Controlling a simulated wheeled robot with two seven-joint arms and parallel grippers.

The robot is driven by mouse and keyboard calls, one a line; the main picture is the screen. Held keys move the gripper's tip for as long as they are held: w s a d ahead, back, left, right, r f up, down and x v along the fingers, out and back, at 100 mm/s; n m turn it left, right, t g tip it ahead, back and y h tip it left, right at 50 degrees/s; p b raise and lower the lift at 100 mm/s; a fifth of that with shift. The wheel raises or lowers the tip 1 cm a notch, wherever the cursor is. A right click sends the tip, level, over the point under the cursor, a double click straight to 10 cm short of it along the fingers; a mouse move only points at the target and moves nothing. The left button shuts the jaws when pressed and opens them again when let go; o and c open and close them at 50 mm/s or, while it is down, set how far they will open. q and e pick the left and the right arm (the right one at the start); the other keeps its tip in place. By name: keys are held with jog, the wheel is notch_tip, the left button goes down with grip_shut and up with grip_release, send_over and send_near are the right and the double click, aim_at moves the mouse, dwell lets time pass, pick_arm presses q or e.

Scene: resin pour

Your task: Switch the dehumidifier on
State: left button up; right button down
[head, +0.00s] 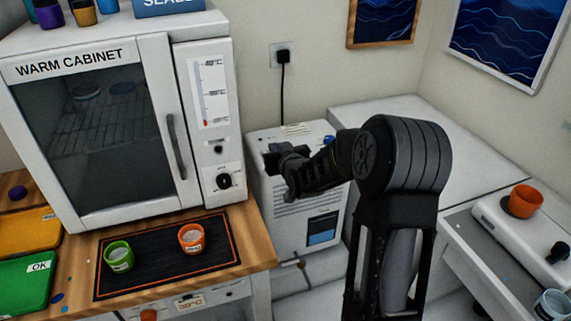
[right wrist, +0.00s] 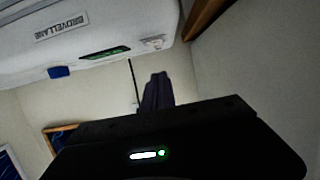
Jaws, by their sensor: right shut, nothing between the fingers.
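The dehumidifier (head: 290,242) is a white box on the floor between the wooden bench and the white counter, with a vent grille and a dark panel on its front. Its top also shows, upside down, in the right wrist view (right wrist: 110,25), with a nameplate, a small green-lit strip (right wrist: 105,53), a blue knob (right wrist: 58,72) and a small pale part at the corner that may be a switch. My right gripper (head: 272,157) is shut and empty, at the dehumidifier's upper front; its fingers (right wrist: 158,90) appear apart from the casing. My arm hides part of the dehumidifier. My left gripper is out of view.
The warm cabinet (head: 100,58) stands on the wooden bench at left, with a dark mat (head: 165,262) holding a green cup and an orange cup. A white counter (head: 420,130) is behind my right arm. At right, a white device (head: 520,240) carries an orange cup.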

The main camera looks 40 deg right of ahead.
jog(key=s+a+b, duration=0.1)
jog(key=s+a, duration=0.1)
jog(key=s, duration=0.5)
jog(key=shift+a+r, duration=0.3)
jog(key=shift+s, duration=0.15)
